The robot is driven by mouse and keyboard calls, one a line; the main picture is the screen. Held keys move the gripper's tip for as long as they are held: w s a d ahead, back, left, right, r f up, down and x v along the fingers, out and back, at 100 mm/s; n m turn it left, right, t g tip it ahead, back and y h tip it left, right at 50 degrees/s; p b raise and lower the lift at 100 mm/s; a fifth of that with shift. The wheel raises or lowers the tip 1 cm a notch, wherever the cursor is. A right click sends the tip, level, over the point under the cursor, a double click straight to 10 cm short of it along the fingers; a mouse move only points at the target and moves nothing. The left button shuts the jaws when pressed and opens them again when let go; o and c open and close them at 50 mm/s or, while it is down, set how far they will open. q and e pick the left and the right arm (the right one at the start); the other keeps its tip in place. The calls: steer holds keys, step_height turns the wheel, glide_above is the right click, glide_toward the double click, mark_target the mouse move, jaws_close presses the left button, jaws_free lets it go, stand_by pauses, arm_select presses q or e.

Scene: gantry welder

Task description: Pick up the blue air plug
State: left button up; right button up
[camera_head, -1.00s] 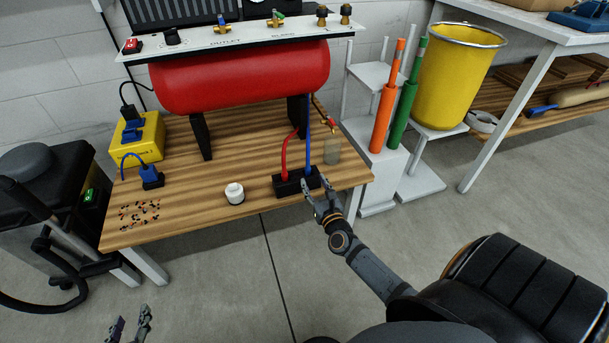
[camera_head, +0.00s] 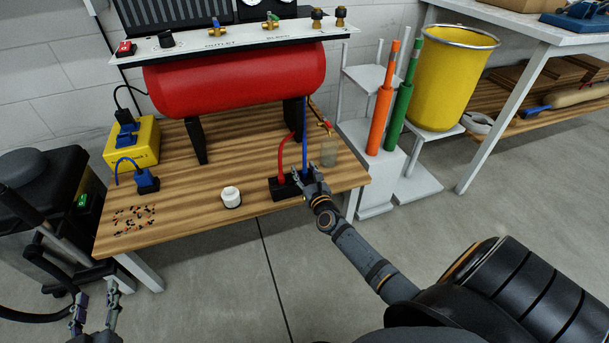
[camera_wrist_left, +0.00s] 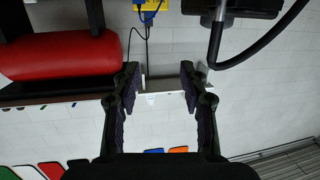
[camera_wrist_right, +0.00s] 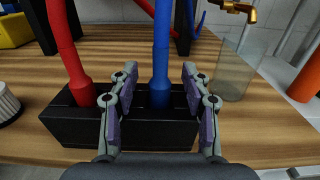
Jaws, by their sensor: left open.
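The blue air plug (camera_head: 304,150) stands upright in a black holder block (camera_head: 283,188) at the table's front edge. A red plug (camera_head: 283,163) stands beside it in the same block. In the right wrist view the blue plug (camera_wrist_right: 160,78) lies between the fingers of my right gripper (camera_wrist_right: 160,95), with a visible gap on each side. In the head view my right gripper (camera_head: 312,180) is open at the block, partly covering the plug's lower end. My left gripper (camera_head: 95,300) is open and empty at the lower left, away from the table.
A clear cup (camera_head: 329,153) stands just right of the block, and a white jar (camera_head: 231,196) to its left. A red tank (camera_head: 235,80) is above the table (camera_head: 190,212). A yellow box (camera_head: 132,143) and a blue connector (camera_head: 146,181) are at the left.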

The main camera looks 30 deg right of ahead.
jaws_close()
stand_by(0.3)
